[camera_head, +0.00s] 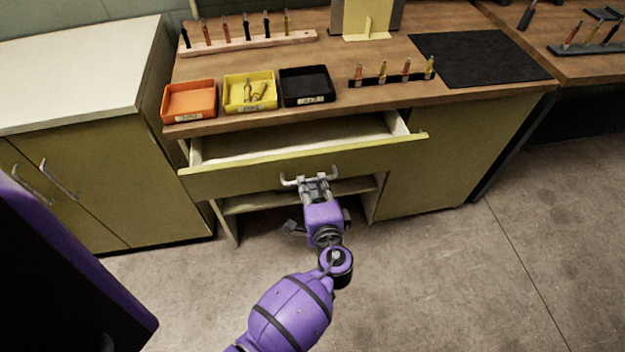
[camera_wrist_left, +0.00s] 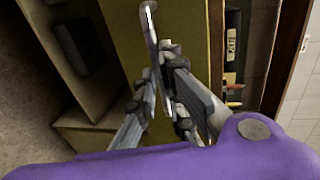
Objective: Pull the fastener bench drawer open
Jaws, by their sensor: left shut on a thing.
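The fastener bench drawer (camera_head: 300,166) stands partly open under the wooden bench top, and its inside looks pale and empty. Its metal bar handle (camera_head: 289,182) is on the olive front. My left gripper (camera_head: 314,181) is shut on the handle, in front of the drawer. In the left wrist view the handle (camera_wrist_left: 151,22) runs between the fingers of my left gripper (camera_wrist_left: 160,88), beside the olive drawer front (camera_wrist_left: 184,28). My right gripper is not in view.
On the bench top (camera_head: 400,95) stand an orange tray (camera_head: 190,101), a yellow tray (camera_head: 237,104), a black tray (camera_head: 307,84) and racks of tools. A dark mat (camera_head: 480,58) lies at right. A pale-topped cabinet (camera_head: 75,75) stands at left. The floor (camera_head: 430,270) in front is clear.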

